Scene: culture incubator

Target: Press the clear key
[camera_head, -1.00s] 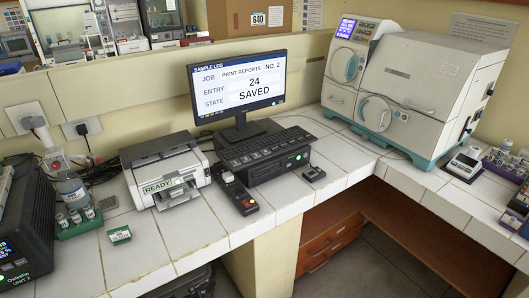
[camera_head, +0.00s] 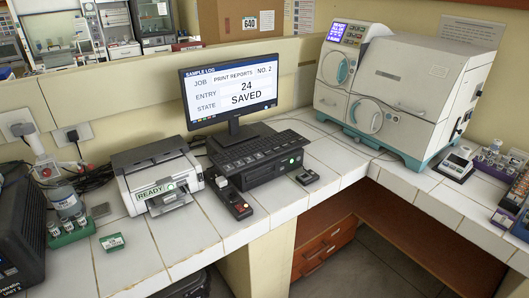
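The monitor (camera_head: 231,92) stands at the back of the tiled bench and reads "SAMPLE LOG, JOB PRINT REPORTS NO. 2, ENTRY 24, STATE SAVED". A black keyboard (camera_head: 258,149) lies in front of it on top of a black box unit (camera_head: 268,169). A small black key box (camera_head: 234,202) sits to the left of that unit, with a pale key (camera_head: 222,182) and a red key (camera_head: 239,207). I cannot read a clear label on any key. Neither of my grippers is in view.
A white printer (camera_head: 158,176) reading "READY" stands left of the key box. A small black device (camera_head: 307,177) lies to the right. A large white incubator (camera_head: 412,88) fills the back right corner. A green vial rack (camera_head: 70,232) is at left. The front tiles are mostly clear.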

